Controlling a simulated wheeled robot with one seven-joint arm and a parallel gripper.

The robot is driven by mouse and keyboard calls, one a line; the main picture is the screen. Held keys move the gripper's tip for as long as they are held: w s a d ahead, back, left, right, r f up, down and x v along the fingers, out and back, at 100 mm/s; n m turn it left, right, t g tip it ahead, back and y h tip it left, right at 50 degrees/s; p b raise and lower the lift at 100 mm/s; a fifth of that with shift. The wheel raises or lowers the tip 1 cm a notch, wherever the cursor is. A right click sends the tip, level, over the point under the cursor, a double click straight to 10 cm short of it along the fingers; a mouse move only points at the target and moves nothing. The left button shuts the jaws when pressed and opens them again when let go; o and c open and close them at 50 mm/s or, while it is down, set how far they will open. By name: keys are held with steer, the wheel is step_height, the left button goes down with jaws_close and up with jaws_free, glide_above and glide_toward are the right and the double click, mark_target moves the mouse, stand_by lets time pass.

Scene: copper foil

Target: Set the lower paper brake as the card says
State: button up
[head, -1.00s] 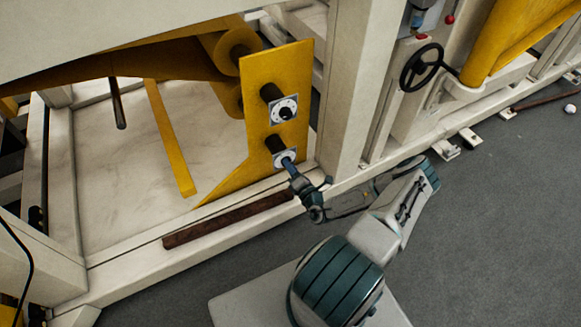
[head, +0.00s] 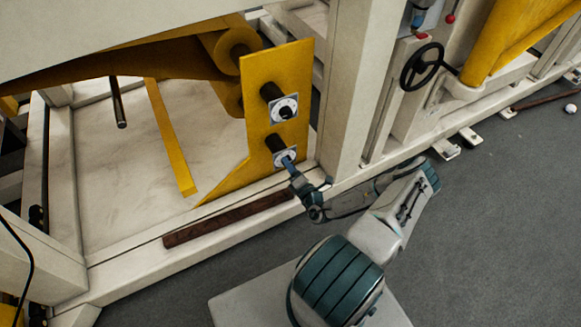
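Two dials sit one above the other on a yellow plate (head: 258,105). The upper dial (head: 284,108) has a white face with a black knob and is unobstructed. The lower paper brake dial (head: 280,153) has a white face, and its knob is covered by my gripper (head: 288,164). My gripper reaches up to the lower dial from below right, with its fingertips at the knob. The fingers are too small and too overlapped to tell whether they are closed on it. The setting of the lower dial cannot be read. No card can be made out in this view.
A dark brown bar (head: 228,219) lies on the frame's lower rail below the plate. A cream upright post (head: 345,85) stands just right of the dials. A black handwheel (head: 421,67) is farther right. Grey floor (head: 480,240) is open at the lower right.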

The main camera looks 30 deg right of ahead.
steer(key=s+p, duration=0.2)
steer(key=s, duration=1.1)
steer(key=shift+s+d+f, duration=0.35)
steer(key=shift+s+f, duration=0.05)
steer(key=shift+f, duration=0.05)
steer(key=a+r+n+g+y+p, duration=0.3)
steer(key=a+r+n+g+y, duration=0.15)
steer(key=r+n, duration=0.55)
steer(key=a+r+n+g+y+p, duration=0.35)
steer(key=r+n+g, duration=0.35)
steer(key=r, duration=0.5)
steer(key=a+r+n+g+y+p, duration=0.3)
steer(key=r+n+g+y, duration=0.2)
steer(key=r+n, duration=0.55)
steer(key=s+a+r+n+h+p, duration=0.2)
steer(key=r+n, duration=0.5)
steer(key=r, duration=0.4)
steer(key=s+a+r+n+h+p, duration=0.1)
steer(key=s+r+n+h+p, duration=0.4)
steer(key=r, duration=0.7)
steer(key=s+a+r+n+h+p, duration=0.2)
steer(key=s+r+n+h+p, duration=0.1)
steer(key=r+n+h+p, duration=0.2)
step_height(320, 180, up, 7)
steer(key=n+h, duration=0.2)
steer(key=n, duration=0.2)
steer(key=shift+s+a+f, duration=0.15)
steer(key=shift+s+a, duration=0.15)
steer(key=shift+s, duration=0.1)
steer(key=shift+t, duration=0.25)
